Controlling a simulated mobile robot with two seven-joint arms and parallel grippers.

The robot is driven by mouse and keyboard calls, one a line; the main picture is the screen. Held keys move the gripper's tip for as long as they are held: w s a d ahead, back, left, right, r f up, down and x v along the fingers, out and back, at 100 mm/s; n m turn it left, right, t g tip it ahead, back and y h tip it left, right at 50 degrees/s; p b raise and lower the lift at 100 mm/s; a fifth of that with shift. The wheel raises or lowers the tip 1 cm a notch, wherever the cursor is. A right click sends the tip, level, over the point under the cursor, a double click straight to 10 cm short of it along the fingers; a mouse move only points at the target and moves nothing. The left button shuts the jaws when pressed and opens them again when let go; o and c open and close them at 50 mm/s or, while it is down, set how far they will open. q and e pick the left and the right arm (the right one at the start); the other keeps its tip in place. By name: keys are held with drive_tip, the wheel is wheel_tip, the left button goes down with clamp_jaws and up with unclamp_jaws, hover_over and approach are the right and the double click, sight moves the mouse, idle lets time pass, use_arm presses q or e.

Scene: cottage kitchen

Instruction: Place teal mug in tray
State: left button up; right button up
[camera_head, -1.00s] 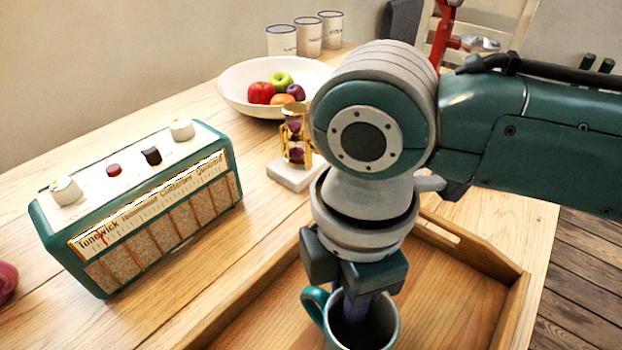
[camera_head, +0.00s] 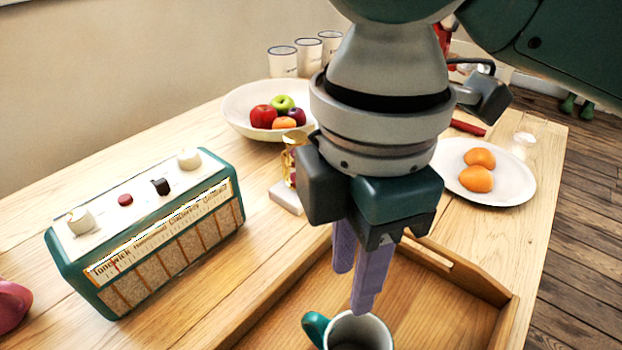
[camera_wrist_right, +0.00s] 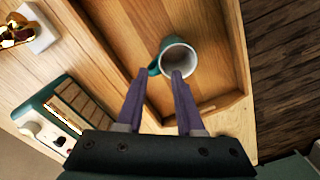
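The teal mug (camera_head: 358,333) stands upright inside the wooden tray (camera_head: 462,272), at the bottom of the head view, its teal handle to the left. In the right wrist view the mug (camera_wrist_right: 178,57) stands on the floor of the tray (camera_wrist_right: 120,40). My right gripper (camera_head: 353,285) is above the mug, its purple fingers pointing down and apart, with nothing between them. The fingers also show spread in the right wrist view (camera_wrist_right: 158,85). My left gripper is not in view.
A teal radio (camera_head: 150,235) stands left of the tray. A white plate (camera_head: 510,180) holds two orange fruits at the right.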

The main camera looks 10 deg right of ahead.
drive_tip(key=shift+r, duration=0.7)
drive_tip(key=s+a+f+m+t+y, duration=0.25)
drive_tip(key=s+a+m+y, duration=0.2)
drive_tip(key=m, duration=0.25)
drive_tip(key=s+d+m+h, duration=0.1)
drive_tip(key=s+d+m, duration=0.1)
drive_tip(key=d, duration=0.3)
drive_tip(key=s+d+f+m+t+h, duration=0.1)
drive_tip(key=s+d+m+h, duration=0.1)
drive_tip(key=d+m, duration=0.2)
drive_tip(key=s+d+f+m+h, duration=0.1)
drive_tip(key=s+d+m, duration=0.1)
drive_tip(key=d+m, duration=0.2)
drive_tip(key=shift+s+d, duration=0.2)
drive_tip(key=shift+d, duration=0.3)
drive_tip(key=shift+s+d, duration=0.2)
drive_tip(key=shift+d, duration=0.3)
drive_tip(key=shift+a+r, duration=0.1)
